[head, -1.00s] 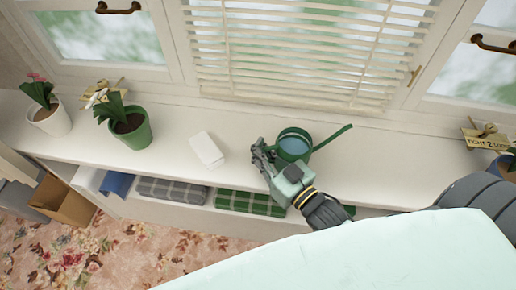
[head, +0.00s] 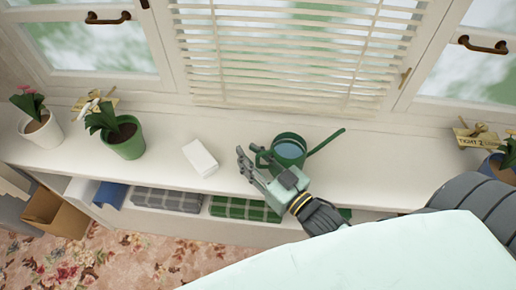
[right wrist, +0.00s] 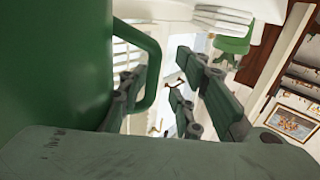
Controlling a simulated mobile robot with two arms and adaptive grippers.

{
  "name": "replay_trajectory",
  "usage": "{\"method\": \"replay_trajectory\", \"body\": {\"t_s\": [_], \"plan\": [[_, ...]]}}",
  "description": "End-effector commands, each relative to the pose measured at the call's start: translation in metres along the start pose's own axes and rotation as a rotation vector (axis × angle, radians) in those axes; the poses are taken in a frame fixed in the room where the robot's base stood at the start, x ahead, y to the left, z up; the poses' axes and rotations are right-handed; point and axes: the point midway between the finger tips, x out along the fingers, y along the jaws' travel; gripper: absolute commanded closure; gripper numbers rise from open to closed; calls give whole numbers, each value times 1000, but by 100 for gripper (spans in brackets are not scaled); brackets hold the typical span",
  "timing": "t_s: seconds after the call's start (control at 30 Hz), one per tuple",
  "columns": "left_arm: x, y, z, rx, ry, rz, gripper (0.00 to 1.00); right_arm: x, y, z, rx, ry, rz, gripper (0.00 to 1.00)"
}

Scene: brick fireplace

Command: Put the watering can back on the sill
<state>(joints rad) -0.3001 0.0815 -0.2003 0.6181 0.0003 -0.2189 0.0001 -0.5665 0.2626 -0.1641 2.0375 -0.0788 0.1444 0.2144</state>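The green watering can (head: 290,148) stands upright on the white window sill (head: 350,180), its spout pointing right and its handle left. Water or a pale blue surface shows inside it. My right gripper (head: 247,166) is at the can's left front side, near the handle, with its fingers apart. In the right wrist view the can's body and its handle (right wrist: 152,62) fill the left, and the gripper's fingers (right wrist: 165,95) are spread with a gap between them. The handle is close to the left finger; I cannot tell if they touch. My left gripper is out of view.
A white box-like item (head: 201,158) lies on the sill left of the gripper. Two potted plants (head: 126,138) stand farther left, and another pot (head: 500,167) with a tag is at the right end. Window blinds (head: 280,60) hang behind the can. Folded blankets (head: 168,199) lie below.

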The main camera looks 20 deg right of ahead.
Motion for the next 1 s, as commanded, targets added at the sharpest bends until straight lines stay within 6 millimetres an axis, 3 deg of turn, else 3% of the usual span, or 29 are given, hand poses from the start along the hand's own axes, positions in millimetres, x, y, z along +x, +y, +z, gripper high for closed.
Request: {"method": "replay_trajectory", "body": {"t_s": [0.03,0.07,0.6,0.8,1.0], "plan": [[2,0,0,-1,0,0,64,-8,2,20,4,-42,6,71],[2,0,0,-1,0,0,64,-10,2,20,3,-42,6,71],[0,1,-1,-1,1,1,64,-109,-3,0,-8,-2,2,71],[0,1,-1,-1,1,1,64,-124,-4,-3,-9,6,1,71],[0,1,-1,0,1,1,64,-125,-4,-4,-11,9,1,71]]}}
